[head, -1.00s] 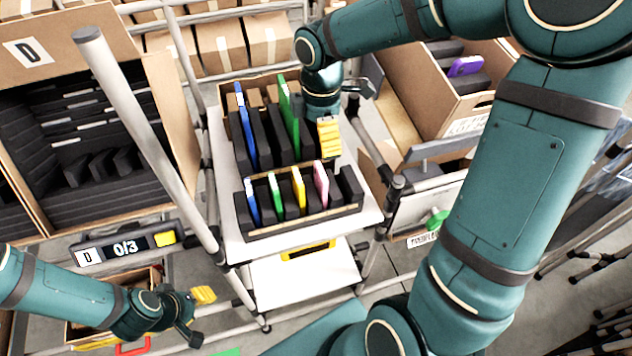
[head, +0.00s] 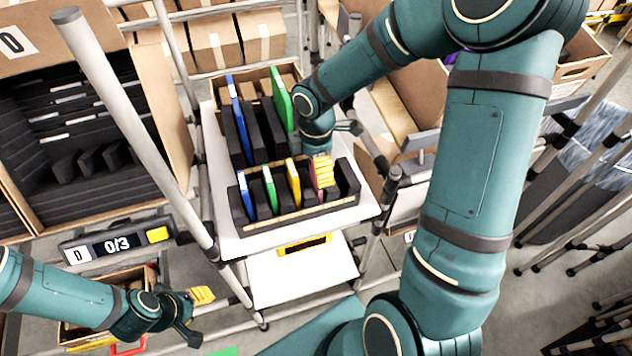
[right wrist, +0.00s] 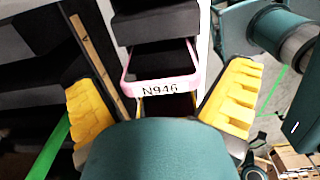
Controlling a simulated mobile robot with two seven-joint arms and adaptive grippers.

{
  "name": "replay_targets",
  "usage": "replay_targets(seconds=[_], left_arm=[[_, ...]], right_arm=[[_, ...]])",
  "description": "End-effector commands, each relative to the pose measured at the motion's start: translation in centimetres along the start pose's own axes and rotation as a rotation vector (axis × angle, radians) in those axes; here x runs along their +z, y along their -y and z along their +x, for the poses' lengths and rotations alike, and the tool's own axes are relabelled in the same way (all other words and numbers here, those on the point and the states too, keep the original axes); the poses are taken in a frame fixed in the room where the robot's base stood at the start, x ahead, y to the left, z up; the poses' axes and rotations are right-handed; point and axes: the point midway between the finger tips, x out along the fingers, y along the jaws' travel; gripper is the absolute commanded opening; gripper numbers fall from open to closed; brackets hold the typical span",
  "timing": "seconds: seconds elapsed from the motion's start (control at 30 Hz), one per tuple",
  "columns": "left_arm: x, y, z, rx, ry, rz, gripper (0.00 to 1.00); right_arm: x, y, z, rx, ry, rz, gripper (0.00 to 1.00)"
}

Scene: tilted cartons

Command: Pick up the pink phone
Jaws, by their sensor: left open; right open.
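The pink phone (right wrist: 128,72), labelled N946, stands on edge in a slot of the black front rack (head: 300,219). In the head view it is mostly hidden by my right gripper (head: 322,172). In the right wrist view the open yellow fingers of my right gripper (right wrist: 160,100) are on either side of the phone, with gaps between them and it; they do not grip it. My left gripper (head: 197,313) is open and empty at the lower left, away from the rack.
Blue (head: 246,195), green (head: 270,190) and yellow (head: 293,182) phones stand left of the pink one in the front rack. Taller blue and green items stand in the rack behind. A carton labelled D (head: 165,110) stands left, behind a grey post (head: 135,130).

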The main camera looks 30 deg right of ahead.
Motion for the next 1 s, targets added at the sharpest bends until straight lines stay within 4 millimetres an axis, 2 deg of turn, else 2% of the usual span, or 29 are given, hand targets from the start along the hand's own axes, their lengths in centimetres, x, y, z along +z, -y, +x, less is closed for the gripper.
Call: replay_targets(seconds=[0.17, 0.2, 0.27, 0.33, 0.73, 0.87, 1.0], left_arm=[[0.0, 0.0, 0.0, 0.000, 0.000, 0.000, 0.47], [0.0, 0.0, 0.0, 0.000, 0.000, 0.000, 0.47], [0.0, 0.0, 0.0, 0.000, 0.000, 0.000, 0.47], [0.0, 0.0, 0.0, 0.000, 0.000, 0.000, 0.47], [0.0, 0.0, -0.1, 0.000, 0.000, 0.000, 0.47], [-0.1, -0.1, -0.3, 0.001, 0.000, 0.000, 0.47], [-0.1, -0.2, -0.7, 0.001, -0.001, 0.000, 0.47]], right_arm=[[0.0, 0.0, 0.0, 0.000, 0.000, 0.000, 1.00], [0.0, 0.0, 0.0, 0.000, 0.000, 0.000, 0.93], [0.0, 0.0, 0.0, 0.000, 0.000, 0.000, 0.72], [0.0, 0.0, 0.0, 0.000, 0.000, 0.000, 0.47], [0.0, 0.0, -0.4, 0.002, 0.000, 0.000, 0.47], [0.0, -0.1, -1.3, 0.002, 0.001, 0.001, 0.46], [0.0, -0.1, -3.2, 0.004, 0.000, 0.000, 0.46]])
